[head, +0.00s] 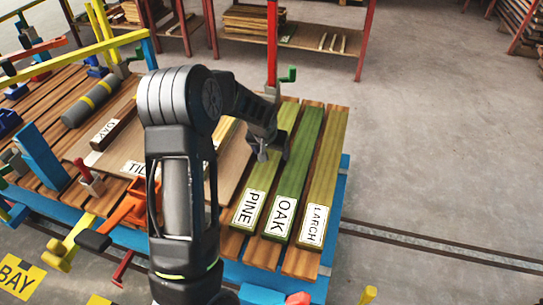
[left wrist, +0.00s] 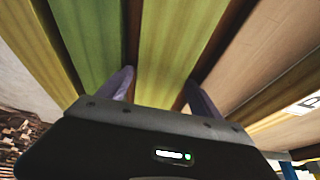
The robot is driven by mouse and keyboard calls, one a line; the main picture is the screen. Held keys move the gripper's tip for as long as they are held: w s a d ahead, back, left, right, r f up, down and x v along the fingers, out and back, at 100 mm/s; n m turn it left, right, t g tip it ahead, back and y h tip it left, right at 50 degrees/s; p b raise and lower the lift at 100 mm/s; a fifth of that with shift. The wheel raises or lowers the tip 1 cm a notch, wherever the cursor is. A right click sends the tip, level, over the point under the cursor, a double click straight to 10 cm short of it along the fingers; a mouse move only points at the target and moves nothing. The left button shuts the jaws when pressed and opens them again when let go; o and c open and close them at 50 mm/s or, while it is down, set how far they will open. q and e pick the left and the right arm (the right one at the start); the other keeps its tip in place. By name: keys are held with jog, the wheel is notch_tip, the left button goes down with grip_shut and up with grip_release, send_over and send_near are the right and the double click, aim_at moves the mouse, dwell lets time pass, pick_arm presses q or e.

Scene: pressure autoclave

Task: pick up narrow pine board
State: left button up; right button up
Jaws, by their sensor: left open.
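The narrow pine board (head: 261,180) is yellow-green, with a white PINE label at its near end. It lies on the slatted wooden top, left of the green OAK board (head: 300,160). My left gripper (head: 269,152) is over the pine board's middle, pointing down. In the left wrist view the pine board (left wrist: 178,45) runs between the two open fingers of my left gripper (left wrist: 160,92), one finger toward each long edge. I cannot tell whether the fingers touch it. My arm hides part of the scene to the left. My right gripper is not in view.
The LARCH board (head: 325,170) lies right of OAK. A wide tan board (head: 232,165) lies left of pine. A red post (head: 272,45) with a green clamp (head: 288,75) stands at the far end. The floor (head: 440,160) to the right is clear.

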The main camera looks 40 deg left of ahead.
pick_arm(q)
jog(key=shift+c, duration=0.2)
grip_shut()
dwell(0.6)
